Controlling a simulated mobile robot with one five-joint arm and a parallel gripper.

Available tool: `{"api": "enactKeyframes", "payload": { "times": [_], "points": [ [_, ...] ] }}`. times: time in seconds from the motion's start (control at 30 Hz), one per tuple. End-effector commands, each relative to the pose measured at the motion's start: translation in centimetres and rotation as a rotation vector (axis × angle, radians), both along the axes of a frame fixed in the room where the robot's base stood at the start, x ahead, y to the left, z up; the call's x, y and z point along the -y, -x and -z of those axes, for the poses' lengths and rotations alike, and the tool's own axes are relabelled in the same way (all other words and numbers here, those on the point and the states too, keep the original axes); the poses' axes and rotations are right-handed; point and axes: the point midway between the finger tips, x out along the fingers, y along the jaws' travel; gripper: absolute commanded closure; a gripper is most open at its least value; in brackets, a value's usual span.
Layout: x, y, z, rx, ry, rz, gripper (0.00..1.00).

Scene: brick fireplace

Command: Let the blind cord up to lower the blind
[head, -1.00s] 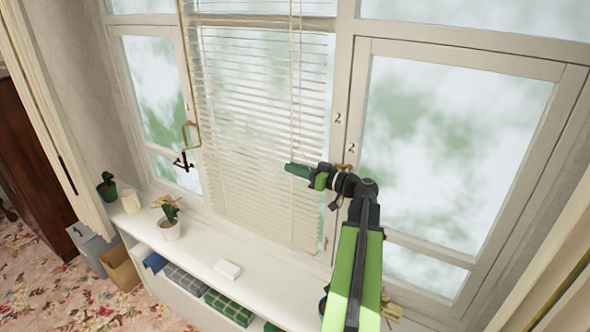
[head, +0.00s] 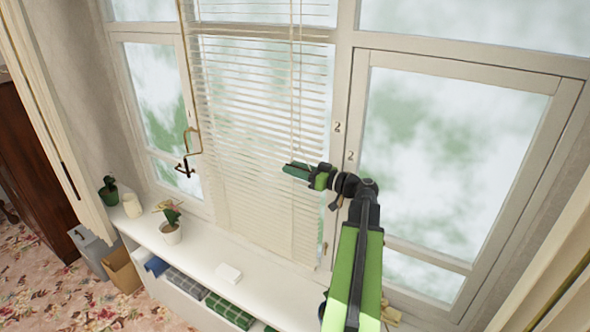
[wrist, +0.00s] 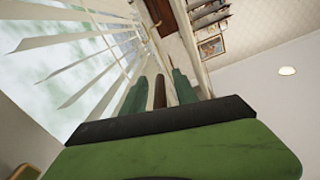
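The white slatted blind (head: 245,130) hangs in the middle window, its slats reaching down near the sill. Its thin cord (head: 291,75) runs down the right part of the blind towards my gripper (head: 296,170). My gripper points left in front of the slats. In the wrist view my gripper (wrist: 157,88) has its two green fingers apart, with a narrow brown piece (wrist: 159,92) between them. Narrow pale gaps show on both sides of that piece. It may be the cord's end; I cannot tell for sure. Blind slats (wrist: 90,45) show at the left there.
A brass window stay (head: 190,150) hangs left of the blind. Curtains (head: 45,130) frame the sides. The right window pane is clear.

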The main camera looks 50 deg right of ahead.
Motion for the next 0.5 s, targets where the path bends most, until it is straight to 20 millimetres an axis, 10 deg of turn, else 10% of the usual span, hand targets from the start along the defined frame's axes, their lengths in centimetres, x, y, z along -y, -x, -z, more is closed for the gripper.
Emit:
{"api": "enactKeyframes", "payload": {
  "times": [0.5],
  "points": [
    [0.0,0.0,10.1,0.000,0.000,0.000,0.65]
  ]
}}
